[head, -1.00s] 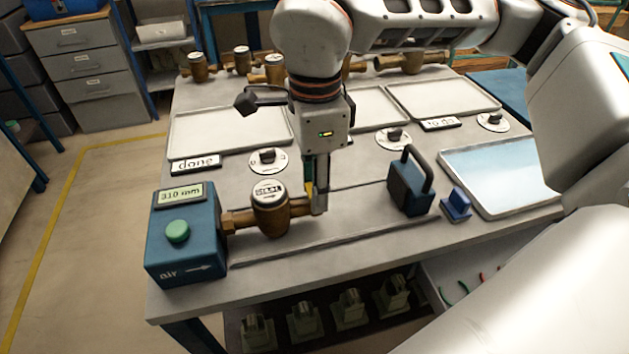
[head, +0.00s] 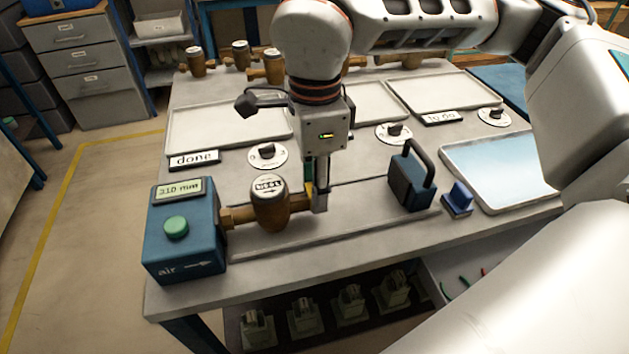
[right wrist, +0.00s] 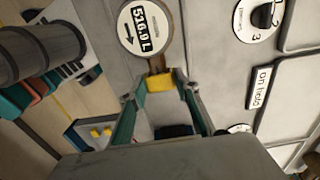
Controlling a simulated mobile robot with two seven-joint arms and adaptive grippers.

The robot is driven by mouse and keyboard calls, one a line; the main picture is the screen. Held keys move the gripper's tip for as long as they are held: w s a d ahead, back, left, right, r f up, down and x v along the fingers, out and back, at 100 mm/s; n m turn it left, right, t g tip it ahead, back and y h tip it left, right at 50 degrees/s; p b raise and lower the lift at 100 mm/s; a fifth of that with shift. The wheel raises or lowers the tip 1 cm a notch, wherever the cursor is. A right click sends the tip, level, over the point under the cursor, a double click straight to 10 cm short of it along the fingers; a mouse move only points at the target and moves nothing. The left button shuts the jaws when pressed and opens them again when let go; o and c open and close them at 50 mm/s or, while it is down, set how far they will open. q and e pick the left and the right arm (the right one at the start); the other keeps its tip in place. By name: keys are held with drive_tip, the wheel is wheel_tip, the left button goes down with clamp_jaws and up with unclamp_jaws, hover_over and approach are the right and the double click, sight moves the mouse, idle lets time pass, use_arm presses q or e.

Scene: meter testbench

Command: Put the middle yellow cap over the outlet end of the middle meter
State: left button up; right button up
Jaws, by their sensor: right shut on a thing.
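A brass meter (head: 270,208) with a round white dial sits in line with the blue air box, its left end against the box's brass fitting. My right gripper (head: 316,202) points down at the meter's right end and is shut on a yellow cap (head: 309,188), mostly hidden by the fingers. In the right wrist view the yellow cap (right wrist: 160,80) is between the fingertips, against the brass end of the meter (right wrist: 143,28). I cannot tell how far the cap is over that end. My left gripper is not in view.
The blue air box (head: 184,232) stands left of the meter. A blue block with a black handle (head: 411,180) and a small blue piece (head: 458,200) stand to the right. Several brass meters line the back edge. More yellow caps (right wrist: 101,132) lie in a tray in the wrist view.

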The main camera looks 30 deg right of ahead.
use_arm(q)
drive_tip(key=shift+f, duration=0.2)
use_arm(e)
drive_tip(key=shift+f, duration=0.3)
drive_tip(key=o, duration=0.9)
drive_tip(key=o, duration=0.5)
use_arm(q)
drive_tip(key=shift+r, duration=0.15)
use_arm(e)
drive_tip(key=shift+r, duration=0.15)
drive_tip(key=shift+r+p, duration=2.2)
drive_tip(key=shift+r, duration=1.25)
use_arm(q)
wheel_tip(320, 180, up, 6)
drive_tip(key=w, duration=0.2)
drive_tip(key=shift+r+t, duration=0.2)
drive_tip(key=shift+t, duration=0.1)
